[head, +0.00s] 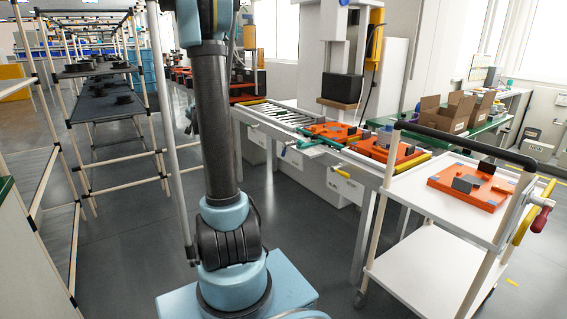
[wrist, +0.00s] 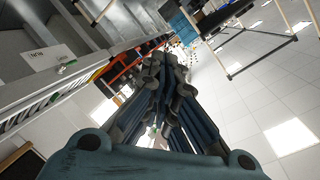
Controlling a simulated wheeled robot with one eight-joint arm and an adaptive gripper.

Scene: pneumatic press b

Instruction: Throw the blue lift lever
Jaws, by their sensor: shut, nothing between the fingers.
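A small teal-blue lever (head: 284,149) sticks out at the front edge of the roller conveyor, below the press. It is small here, so I cannot tell its exact position, and I cannot clearly pick it out in the wrist view. My gripper (wrist: 168,66) shows in the wrist view with its dark fingers drawn together and nothing between them. It is apart from the conveyor side, which shows at left. The head view does not show my gripper, only my arm rising out of the top.
The roller conveyor (head: 268,112) carries orange trays (head: 333,131) under the press with its black block (head: 342,88). A white cart (head: 417,196) with an orange tray stands at right. Tube racks (head: 105,108) stand at left. Grey floor between racks and conveyor is clear.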

